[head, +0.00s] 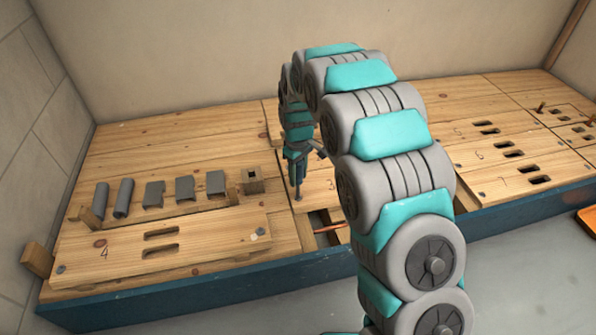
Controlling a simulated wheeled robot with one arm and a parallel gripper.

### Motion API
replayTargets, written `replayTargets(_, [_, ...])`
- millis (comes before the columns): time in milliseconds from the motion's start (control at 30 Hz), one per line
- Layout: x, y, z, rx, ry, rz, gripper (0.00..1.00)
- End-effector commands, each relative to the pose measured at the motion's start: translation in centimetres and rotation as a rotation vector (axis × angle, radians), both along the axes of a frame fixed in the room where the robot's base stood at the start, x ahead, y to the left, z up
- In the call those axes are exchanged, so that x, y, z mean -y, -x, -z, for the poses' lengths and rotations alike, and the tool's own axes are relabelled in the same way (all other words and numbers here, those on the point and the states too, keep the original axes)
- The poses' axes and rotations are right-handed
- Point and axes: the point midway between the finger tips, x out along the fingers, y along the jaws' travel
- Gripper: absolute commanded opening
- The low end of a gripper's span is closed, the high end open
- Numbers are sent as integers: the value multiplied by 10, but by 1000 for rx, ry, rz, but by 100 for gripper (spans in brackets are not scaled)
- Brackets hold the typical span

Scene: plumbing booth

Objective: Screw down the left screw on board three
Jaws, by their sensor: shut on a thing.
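Board three (318,187) appears to be the light wooden board in the middle, largely hidden behind my arm; its number is only partly visible. My gripper (297,187) points straight down at the left end of this board. It is shut on a small dark upright piece, which looks like the left screw (298,197). The screw is too small and too covered to tell how deep it sits. The right end of the board is hidden by my arm.
Board four (200,250) lies at the front left, with two slots and a screw (61,268) at its left end. Grey pipe pieces (124,198) lie behind it. An open recess with a copper pipe (330,228) is just in front of my gripper. Slotted boards (500,150) lie at right.

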Motion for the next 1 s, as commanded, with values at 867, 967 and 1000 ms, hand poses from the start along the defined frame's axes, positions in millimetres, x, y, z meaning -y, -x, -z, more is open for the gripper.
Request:
replayTargets(867, [1,-1,7,2,1,948,0])
replayTargets(967, [1,0,7,0,2,1060,0])
replayTargets(1000, [1,0,7,1,3,1105,0])
